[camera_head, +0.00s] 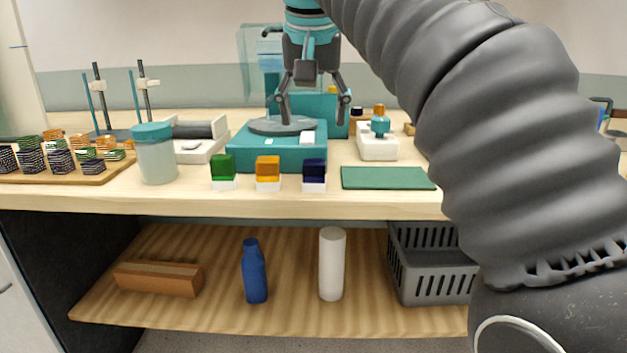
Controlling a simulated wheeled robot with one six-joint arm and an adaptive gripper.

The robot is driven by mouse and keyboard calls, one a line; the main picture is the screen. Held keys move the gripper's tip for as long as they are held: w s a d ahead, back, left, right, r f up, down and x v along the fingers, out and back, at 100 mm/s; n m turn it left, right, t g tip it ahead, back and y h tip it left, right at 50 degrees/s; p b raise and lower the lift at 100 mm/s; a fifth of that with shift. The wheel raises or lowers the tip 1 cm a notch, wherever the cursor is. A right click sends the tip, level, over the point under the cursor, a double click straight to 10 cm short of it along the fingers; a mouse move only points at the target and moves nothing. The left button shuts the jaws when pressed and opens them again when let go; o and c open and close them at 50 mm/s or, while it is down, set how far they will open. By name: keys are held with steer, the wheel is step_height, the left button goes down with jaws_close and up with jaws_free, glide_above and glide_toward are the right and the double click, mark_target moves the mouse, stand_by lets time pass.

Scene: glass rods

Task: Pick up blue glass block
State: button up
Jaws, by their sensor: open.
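A dark blue glass block (314,168) sits on a small white base at the front of the benchtop. It is the rightmost in a row with an orange block (268,166) and a green block (222,167), each on its own white base. My gripper (312,122) is open and empty, with its fingers pointing down. In the picture it shows above the blue block, in front of the teal device. How far it is from the block in depth I cannot tell.
A green mat (388,178) lies just right of the blue block. The teal device (277,150) stands behind the blocks. A lidded jar (154,154) stands to the left, and a wooden tray (112,172) of striped blocks lies farther left. A white instrument (377,145) stands behind the mat.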

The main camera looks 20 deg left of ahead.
mark_target(314, 161)
steer(key=b+x, duration=0.3)
steer(key=x, duration=0.8)
steer(key=shift+f+b, duration=0.2)
steer(key=shift+b, duration=0.2)
steer(key=shift+r, duration=0.1)
jaws_close()
steer(key=shift+w+r+p, duration=0.1)
steer(key=shift+r+p, duration=0.25)
steer(key=shift+r, duration=0.2)
steer(key=r+p, duration=0.1)
steer(key=r, duration=0.1)
steer(key=r+p, duration=0.1)
steer(key=r, duration=0.1)
steer(key=shift+d, duration=0.4)
steer(key=d+r+p, duration=0.1)
steer(key=d+r, duration=0.5)
steer(key=d, duration=0.5)
steer(key=shift+p, duration=0.35)
steer(key=shift+w, duration=0.1)
